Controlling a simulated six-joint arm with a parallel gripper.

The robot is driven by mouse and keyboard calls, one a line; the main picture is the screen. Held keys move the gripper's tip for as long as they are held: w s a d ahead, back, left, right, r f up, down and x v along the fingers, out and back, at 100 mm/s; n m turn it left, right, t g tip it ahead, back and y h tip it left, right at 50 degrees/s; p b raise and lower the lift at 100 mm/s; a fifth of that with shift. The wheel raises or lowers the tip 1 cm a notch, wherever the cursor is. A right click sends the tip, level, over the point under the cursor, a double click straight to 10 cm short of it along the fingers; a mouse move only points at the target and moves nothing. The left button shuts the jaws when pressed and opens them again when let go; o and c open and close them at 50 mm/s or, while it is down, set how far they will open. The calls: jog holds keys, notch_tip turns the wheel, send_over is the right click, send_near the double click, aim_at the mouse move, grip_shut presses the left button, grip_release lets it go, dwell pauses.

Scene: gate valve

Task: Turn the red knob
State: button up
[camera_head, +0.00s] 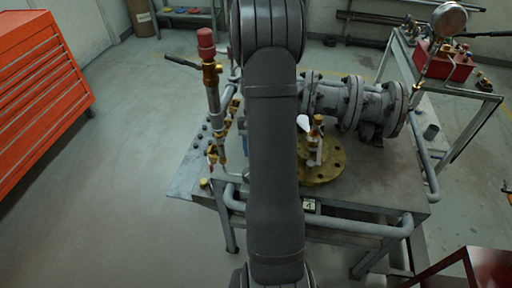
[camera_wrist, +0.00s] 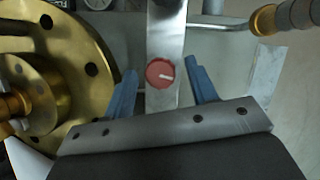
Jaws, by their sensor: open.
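The red knob (camera_wrist: 160,74) is small and round with a white pointer mark, and sits on a grey metal strip (camera_wrist: 165,25) in the wrist view. The mark points right. My gripper (camera_wrist: 163,82) is open, with one blue finger on each side of the knob in the picture. Gaps show between the knob and both fingers, and nothing is held. How far the fingertips are above the knob I cannot tell. In the head view my arm covers the middle of the bench, and the knob is hidden there.
A brass flange (camera_wrist: 85,110) lies left of the fingers; it also shows in the head view (camera_head: 322,170). A grey pipe with a brass fitting (camera_wrist: 262,20) is at upper right. The grey flanged valve body (camera_head: 345,100) stands on the bench (camera_head: 370,180). A red-capped riser (camera_head: 207,45) stands left of my arm.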

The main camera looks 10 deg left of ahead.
jog(key=v, duration=0.7)
jog(key=shift+r, duration=0.25)
jog(key=shift+w, duration=0.1)
jog(key=x, duration=0.7)
jog(key=shift+f, duration=0.3)
jog(key=shift+m, duration=0.6)
